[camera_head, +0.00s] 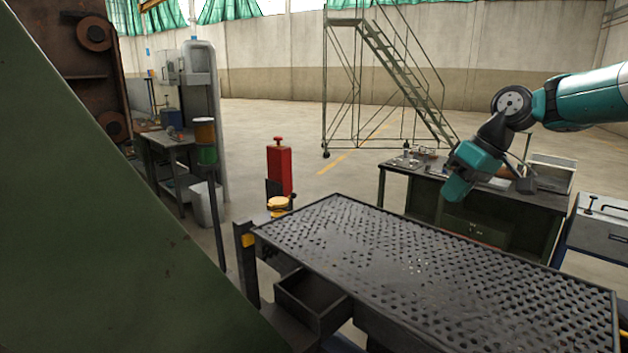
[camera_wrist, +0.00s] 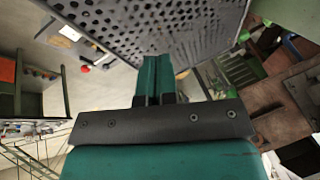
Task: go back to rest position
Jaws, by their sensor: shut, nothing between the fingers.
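My gripper (camera_wrist: 153,78) shows in the wrist view with its two teal fingers together and nothing between them. In the head view my teal arm reaches in from the right edge. Its wrist end hangs above and behind the dark perforated table (camera_head: 400,255), in front of the workbench. The gripper's fingers cannot be made out clearly in the head view. The perforated table also shows at the top of the wrist view (camera_wrist: 215,40), beyond the fingertips. Its top is bare.
A green workbench (camera_head: 425,205) with tools stands behind the table. A grey toolbox (camera_head: 600,230) is at the right. A red post (camera_head: 279,170) stands left of the table, and an open drawer (camera_head: 313,298) sits below its front edge. A green sloped panel (camera_head: 75,230) fills the left. A stair platform (camera_head: 385,80) stands behind.

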